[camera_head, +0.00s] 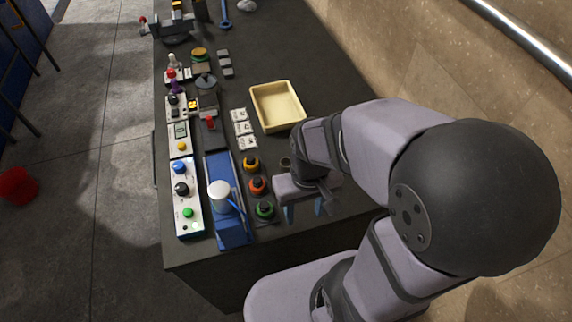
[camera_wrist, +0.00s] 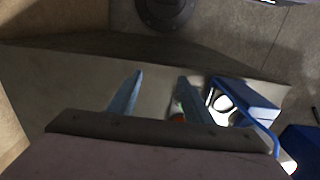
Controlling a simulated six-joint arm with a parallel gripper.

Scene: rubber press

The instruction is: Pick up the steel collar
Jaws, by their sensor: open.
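A small dark grey ring-like piece (camera_head: 285,162) stands on the bench just left of my wrist in the head view. It may be the steel collar, but it is too small to be sure. No collar can be made out in the wrist view. My gripper (camera_head: 303,211) is over the near right part of the bench, pointing down, with its two blue fingers apart. The wrist view shows both fingers (camera_wrist: 156,82) spread with nothing held between them. My arm hides part of the bench's right side.
A blue press with a white round top (camera_head: 220,195) stands left of my gripper. Orange, red and green knobs (camera_head: 265,210) lie between them. A cream tray (camera_head: 277,107) is farther back. Control panels (camera_head: 187,198) line the left edge. A wall runs along the right.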

